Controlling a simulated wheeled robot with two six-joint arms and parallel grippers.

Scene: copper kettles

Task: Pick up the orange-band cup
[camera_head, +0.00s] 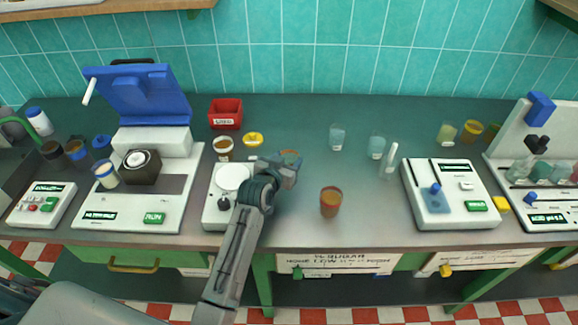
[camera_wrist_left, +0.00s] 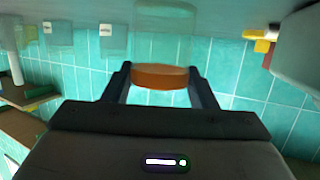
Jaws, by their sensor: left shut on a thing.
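The orange-band cup (camera_wrist_left: 160,77) is clear with an orange band, and in the left wrist view it sits between the two fingers of my left gripper (camera_wrist_left: 160,90). The fingers are shut on it at the band. In the head view only a bit of the cup (camera_head: 289,154) shows behind my left gripper (camera_head: 286,168); the rest is hidden by the gripper. I cannot tell whether its base touches the counter. My right gripper is not in view.
An amber cup (camera_head: 330,202) stands near the counter's front. Clear cups (camera_head: 337,137) stand farther back. A white scale (camera_head: 218,212) is beside my left arm, a red bin (camera_head: 226,113) behind it. A white device (camera_head: 450,195) stands right. The counter's middle (camera_head: 300,222) has free room.

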